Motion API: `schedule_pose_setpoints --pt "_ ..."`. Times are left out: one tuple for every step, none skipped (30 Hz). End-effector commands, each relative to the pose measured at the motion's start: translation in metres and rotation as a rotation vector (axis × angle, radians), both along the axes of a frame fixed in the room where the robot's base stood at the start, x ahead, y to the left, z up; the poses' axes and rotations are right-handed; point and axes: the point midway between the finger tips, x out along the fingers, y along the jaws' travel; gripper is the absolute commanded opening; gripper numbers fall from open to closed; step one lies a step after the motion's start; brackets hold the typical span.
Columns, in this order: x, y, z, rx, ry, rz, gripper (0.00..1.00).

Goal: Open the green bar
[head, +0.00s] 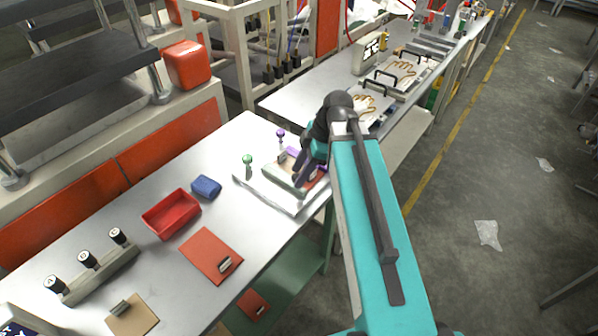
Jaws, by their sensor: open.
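A white plate fixture (296,208) lies on the metal table. A muted green bar (283,183) lies flat across its near side. A green ball knob (248,159) stands at the fixture's left corner, and a purple ball knob (281,133) stands behind it. My gripper (297,170) is open, with its dark fingers pointing down over the right part of the fixture, close to the green bar's right end. I cannot tell whether they touch the bar. The gripper and my arm hide the fixture's right side.
Floor on the right is mostly clear.

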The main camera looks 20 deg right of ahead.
Motion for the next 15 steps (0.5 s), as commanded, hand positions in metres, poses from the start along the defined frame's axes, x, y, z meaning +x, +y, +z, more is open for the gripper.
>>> schedule_pose_setpoints --pt "-0.0002 0.0012 -0.0021 0.000 0.001 0.000 0.41" --pt "-0.0002 0.0016 -0.0032 0.000 0.000 0.000 0.41" --pt "-0.0001 0.0020 -0.0045 0.000 0.000 0.000 0.41" --pt "0.0001 0.0023 -0.0052 0.000 0.000 0.000 0.41" --pt "0.0001 0.0025 -0.0058 0.000 0.000 0.000 0.41" --pt "0.0001 0.0027 -0.0065 0.000 0.000 0.000 0.41" --pt "0.0001 0.0028 -0.0069 0.000 0.000 0.000 0.41" --pt "0.0002 0.0028 -0.0071 0.000 0.000 0.000 0.41" --pt "0.0002 0.0028 -0.0073 0.000 0.000 0.000 0.41" --pt "0.0002 0.0028 -0.0073 0.000 0.000 0.000 0.41" --pt "0.0002 0.0027 -0.0073 0.000 0.000 0.000 0.41" --pt "0.0002 0.0027 -0.0073 0.000 0.000 0.000 0.41" --pt "0.0002 0.0027 -0.0073 0.000 0.000 0.000 0.41" --pt "0.0002 0.0026 -0.0073 0.000 0.000 0.000 0.41" --pt "0.0002 0.0026 -0.0073 0.000 0.000 -0.001 0.41"
